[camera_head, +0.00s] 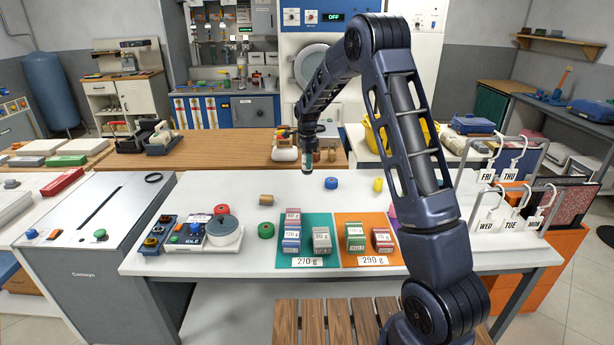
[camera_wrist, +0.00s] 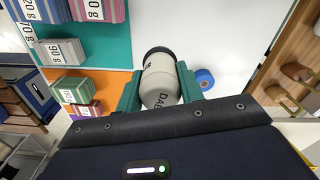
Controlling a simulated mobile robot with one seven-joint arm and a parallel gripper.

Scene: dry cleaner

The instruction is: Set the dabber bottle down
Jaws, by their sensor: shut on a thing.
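The dabber bottle (camera_wrist: 160,82) is a pale grey-white bottle with dark lettering starting "DAB" and a dark end. My gripper (camera_wrist: 158,88) is shut on it, with one green finger on each side, in the wrist view. In the head view my gripper (camera_head: 308,146) hangs at the far edge of the white table (camera_head: 225,190), and little of the bottle can be made out there. The bottle appears to be above the table; the exact gap cannot be told.
A blue roll (camera_head: 331,183) lies near the gripper, also in the wrist view (camera_wrist: 204,78). A yellow piece (camera_head: 378,184) and a brown cylinder (camera_head: 266,200) stand nearby. Teal (camera_head: 284,222) and orange (camera_head: 347,222) mats hold labelled blocks. White tabletop between them is clear.

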